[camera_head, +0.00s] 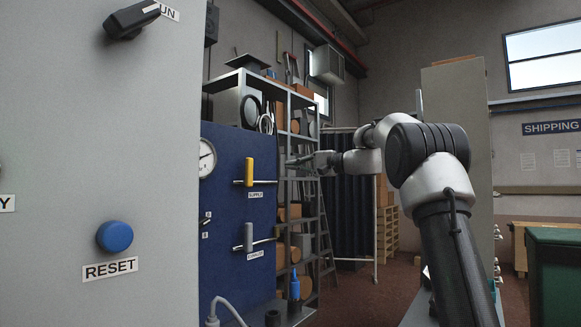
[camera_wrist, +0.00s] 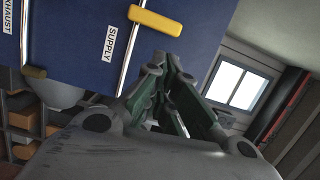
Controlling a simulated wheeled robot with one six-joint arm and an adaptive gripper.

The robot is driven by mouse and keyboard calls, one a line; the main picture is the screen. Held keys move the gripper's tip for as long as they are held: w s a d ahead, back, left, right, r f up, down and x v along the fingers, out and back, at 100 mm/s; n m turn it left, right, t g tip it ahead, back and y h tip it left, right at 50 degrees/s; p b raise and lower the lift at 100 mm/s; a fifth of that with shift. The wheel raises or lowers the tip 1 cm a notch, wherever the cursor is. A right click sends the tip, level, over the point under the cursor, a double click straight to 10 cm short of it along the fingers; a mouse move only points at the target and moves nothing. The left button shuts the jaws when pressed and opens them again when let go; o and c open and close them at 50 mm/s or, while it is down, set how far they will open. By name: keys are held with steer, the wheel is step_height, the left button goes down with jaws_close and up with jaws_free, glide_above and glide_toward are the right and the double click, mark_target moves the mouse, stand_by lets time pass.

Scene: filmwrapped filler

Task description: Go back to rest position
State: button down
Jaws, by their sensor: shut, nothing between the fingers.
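My gripper (camera_head: 291,162) is at the end of my arm, which reaches leftward in the head view. It points toward the blue panel (camera_head: 228,290) and looks apart from it. In the wrist view my gripper (camera_wrist: 158,62) is shut and empty. The yellow supply handle (camera_head: 249,171) stands upright, across its pipe, on the panel. The handle (camera_wrist: 156,20) lies just beyond the fingertips in the wrist view. The grey exhaust handle (camera_head: 248,236) also stands upright below it.
A grey cabinet with a blue RESET button (camera_head: 115,236) and a black knob (camera_head: 131,19) fills the left. A gauge (camera_head: 207,158) sits on the blue panel. Shelves (camera_head: 283,110) with boxes stand behind. A green crate (camera_head: 556,275) is at the right. Some floor between shows clear.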

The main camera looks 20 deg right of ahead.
steer(key=shift+w, duration=0.1)
steer(key=d+f+g+h, duration=0.1)
steer(key=d+f+h, duration=0.2)
steer(key=f, duration=0.8)
steer(key=s+d+f+g+h, duration=0.2)
steer(key=s+f+g+h, duration=0.1)
steer(key=s+f, duration=0.7)
steer(key=s+f+n+g+h, duration=0.1)
steer(key=s+f, duration=0.3)
steer(key=s, duration=0.8)
steer(key=s+f+n+g+h, duration=0.1)
steer(key=s+f+n+h, duration=0.3)
steer(key=s, duration=0.9)
steer(key=s+d+f+n+g+h, duration=0.1)
steer(key=s+f+n+h, duration=0.1)
steer(key=s, duration=1.1)
steer(key=shift+s+f+h, duration=0.2)
steer(key=shift+f+h, duration=0.1)
steer(key=shift+f, duration=0.6)
steer(key=c, duration=2.2)
jaws_free()
